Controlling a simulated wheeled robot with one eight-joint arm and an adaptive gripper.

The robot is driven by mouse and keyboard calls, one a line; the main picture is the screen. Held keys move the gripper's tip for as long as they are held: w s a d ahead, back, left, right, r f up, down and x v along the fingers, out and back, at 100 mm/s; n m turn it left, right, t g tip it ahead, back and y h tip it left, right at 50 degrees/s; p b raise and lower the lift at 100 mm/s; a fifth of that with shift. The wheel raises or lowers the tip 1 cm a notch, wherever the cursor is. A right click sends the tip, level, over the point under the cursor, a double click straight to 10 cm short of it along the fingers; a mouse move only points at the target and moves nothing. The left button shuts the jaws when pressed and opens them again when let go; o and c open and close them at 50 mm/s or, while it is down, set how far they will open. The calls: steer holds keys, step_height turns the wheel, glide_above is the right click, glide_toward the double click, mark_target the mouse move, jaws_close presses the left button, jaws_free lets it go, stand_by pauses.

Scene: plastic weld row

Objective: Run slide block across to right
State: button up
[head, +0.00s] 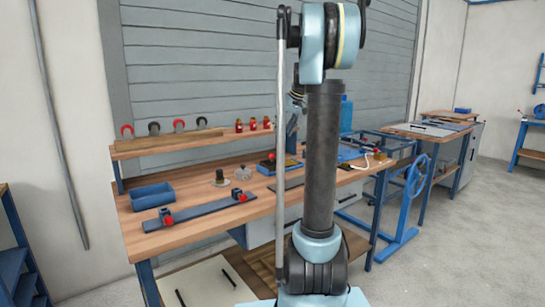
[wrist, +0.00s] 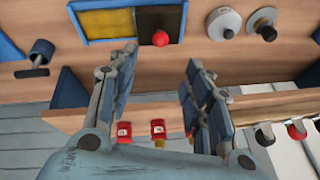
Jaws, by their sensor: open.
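A long blue rail (head: 205,209) lies along the front left of the workbench in the head view. A block with a red knob (head: 166,217) sits at its left end, and another red knob (head: 241,197) is at its right end. I cannot tell for sure which is the slide block. My gripper (wrist: 161,62) is open and empty in the wrist view, its two fingers apart above the bench and shelf. It faces a dark plate with a red ball knob (wrist: 160,39), apart from it. The rail does not clearly show in the wrist view.
A blue bin (head: 153,195) stands behind the rail's left end. Two round metal parts (head: 220,178) stand mid-bench. Red bottles (head: 253,123) stand on the raised back shelf (head: 185,142). A blue handwheel (head: 416,175) is right of my arm, which hides part of the bench.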

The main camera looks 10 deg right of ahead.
steer(key=x, duration=1.4)
steer(key=shift+a+f, duration=0.1)
steer(key=shift+f, duration=0.1)
jaws_close()
steer(key=shift+w, duration=0.1)
